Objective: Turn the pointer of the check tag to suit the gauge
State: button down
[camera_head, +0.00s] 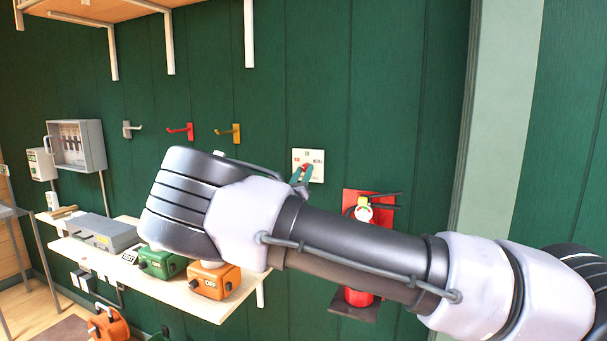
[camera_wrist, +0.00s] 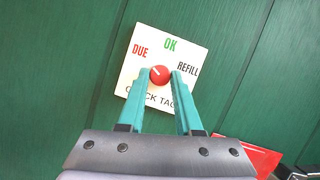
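The check tag (camera_wrist: 137,64) is a white square plate on the green wall. It reads DUE in red at left, OK in green at top and REFILL in black at right. The tag also shows in the head view (camera_head: 317,160). Its pointer is a round red knob (camera_wrist: 159,74) with a white mark aimed up-left, toward DUE. My gripper (camera_wrist: 161,75) has its teal fingers on both sides of the knob, apparently touching it. The fire extinguisher (camera_head: 358,298) hangs lower right, partly hidden by my arm. Its gauge (camera_head: 363,213) is too small to read.
A shelf (camera_head: 205,305) at lower left carries a grey box (camera_head: 95,232), a green box (camera_head: 162,262) and an orange box (camera_head: 214,280). Hooks (camera_head: 180,131) are on the wall left of the tag.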

jog(key=shift+m, duration=0.4)
jog(key=m+h, duration=0.1)
jog(key=m, duration=0.1)
jog(key=m+g+h, duration=0.1)
jog(key=m+h, duration=0.1)
jog(key=m, duration=0.1)
jog(key=m+h, duration=0.1)
jog(key=m, duration=0.2)
jog(key=shift+w+a+g, duration=0.1)
jog(key=shift+a+g, duration=0.15)
jog(key=shift+g, duration=0.05)
jog(key=m+g+h, duration=0.1)
jog(key=m, duration=0.3)
jog(key=m+g+h, duration=0.2)
jog(key=m, duration=0.1)
jog(key=shift+a+r+m, duration=0.1)
jog(key=shift+a+m, duration=0.1)
jog(key=shift+m, duration=0.5)
jog(key=c, duration=0.6)
grip_release()
jog(key=v, duration=1)
jog(key=shift+s+a, duration=0.25)
jog(key=shift+s, duration=0.05)
